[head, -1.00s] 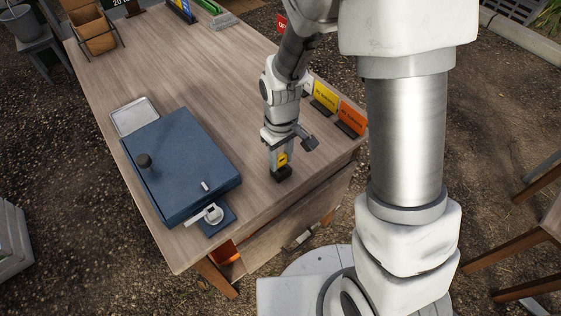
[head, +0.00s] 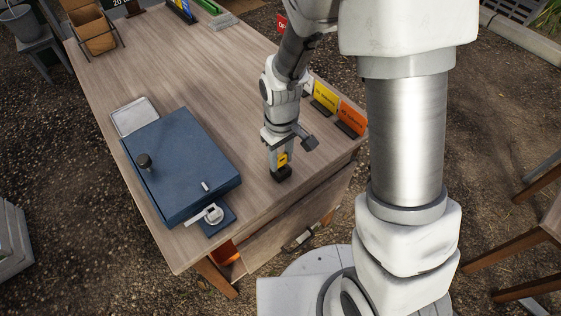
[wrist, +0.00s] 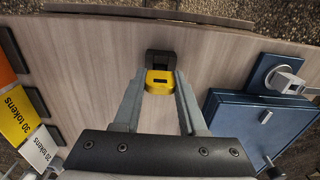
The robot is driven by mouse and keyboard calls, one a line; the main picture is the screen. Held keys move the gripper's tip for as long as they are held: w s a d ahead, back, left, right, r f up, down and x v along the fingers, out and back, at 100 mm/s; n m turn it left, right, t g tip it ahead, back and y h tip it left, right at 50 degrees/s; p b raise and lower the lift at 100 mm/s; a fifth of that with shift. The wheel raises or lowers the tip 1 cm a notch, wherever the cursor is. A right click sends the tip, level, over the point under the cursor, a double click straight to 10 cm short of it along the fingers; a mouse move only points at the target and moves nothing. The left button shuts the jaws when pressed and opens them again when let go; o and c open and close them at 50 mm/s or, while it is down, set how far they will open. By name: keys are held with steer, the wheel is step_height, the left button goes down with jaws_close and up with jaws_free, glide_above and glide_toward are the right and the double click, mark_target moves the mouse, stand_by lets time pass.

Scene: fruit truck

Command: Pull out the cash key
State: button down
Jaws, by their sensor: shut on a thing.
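My gripper (head: 281,163) points down over the table's near right part and is shut on a yellow piece, which I take to be the cash key (wrist: 160,83). Its two fingers stand on either side of the yellow piece in the wrist view. The piece is at a small black holder (wrist: 161,59), which rests on the table; the holder also shows in the head view (head: 281,174). I cannot tell how deep the key sits in the holder, as its lower part is hidden.
A blue cash box (head: 180,165) with a dark knob and a silver lock piece (head: 212,214) lies left of my gripper. Yellow and orange token signs (head: 350,115) stand along the right edge.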

mark_target(281, 155)
steer(key=shift+r+p, duration=0.45)
steer(key=shift+r, duration=0.2)
steer(key=shift+r+p, duration=2.95)
steer(key=shift+r, duration=0.95)
